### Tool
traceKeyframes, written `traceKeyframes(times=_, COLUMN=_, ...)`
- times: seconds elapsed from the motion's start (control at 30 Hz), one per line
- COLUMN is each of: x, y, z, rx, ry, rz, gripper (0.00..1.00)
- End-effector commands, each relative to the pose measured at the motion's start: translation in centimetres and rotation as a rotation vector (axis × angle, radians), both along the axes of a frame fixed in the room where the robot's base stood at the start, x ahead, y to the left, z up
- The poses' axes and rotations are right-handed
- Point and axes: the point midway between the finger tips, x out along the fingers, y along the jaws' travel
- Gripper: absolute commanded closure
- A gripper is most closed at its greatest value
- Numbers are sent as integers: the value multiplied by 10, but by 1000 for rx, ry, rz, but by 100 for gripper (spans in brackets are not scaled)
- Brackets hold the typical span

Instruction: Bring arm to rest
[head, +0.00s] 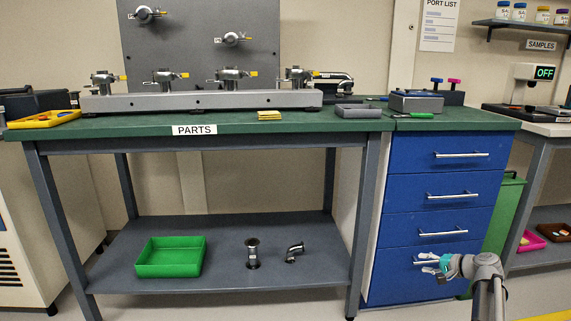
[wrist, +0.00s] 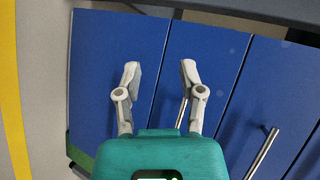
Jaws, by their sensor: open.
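My gripper (head: 430,264) is at the lower right in the head view, in front of the lower part of the blue drawer cabinet (head: 428,216). In the wrist view my gripper (wrist: 159,75) has its two grey fingers spread apart, with nothing between them. Behind the fingers are the blue drawer fronts (wrist: 110,45), turned sideways in this view. A metal drawer handle (wrist: 262,152) shows at the lower right, and another is partly hidden behind the right finger. I cannot tell the exact gap between the fingertips and the drawer fronts.
A green-topped workbench (head: 215,123) marked PARTS stands left of the drawers. Its lower shelf (head: 210,283) holds a green tray (head: 169,258) and two metal pipe fittings. A green bin (head: 507,205) stands right of the drawers. A yellow floor stripe (wrist: 12,100) shows at the left in the wrist view.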

Motion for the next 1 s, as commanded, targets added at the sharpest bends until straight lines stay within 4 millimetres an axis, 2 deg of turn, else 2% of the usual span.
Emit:
traceKeyframes(times=0.03, x=-6, y=24, z=7, rx=-34, ry=25, rz=38, gripper=49)
traceKeyframes(times=0.1, x=-13, y=51, z=7, rx=-87, ry=62, rz=90, gripper=49)
traceKeyframes(times=0.3, x=-37, y=118, z=7, rx=-244, ry=159, rz=232, gripper=49)
traceKeyframes(times=0.5, x=-69, y=174, z=11, rx=-405, ry=250, rz=369, gripper=49)
traceKeyframes(times=0.8, x=-126, y=236, z=25, rx=-660, ry=371, rz=562, gripper=49)
traceKeyframes(times=1.0, x=-162, y=261, z=39, rx=-823, ry=435, rz=668, gripper=49)
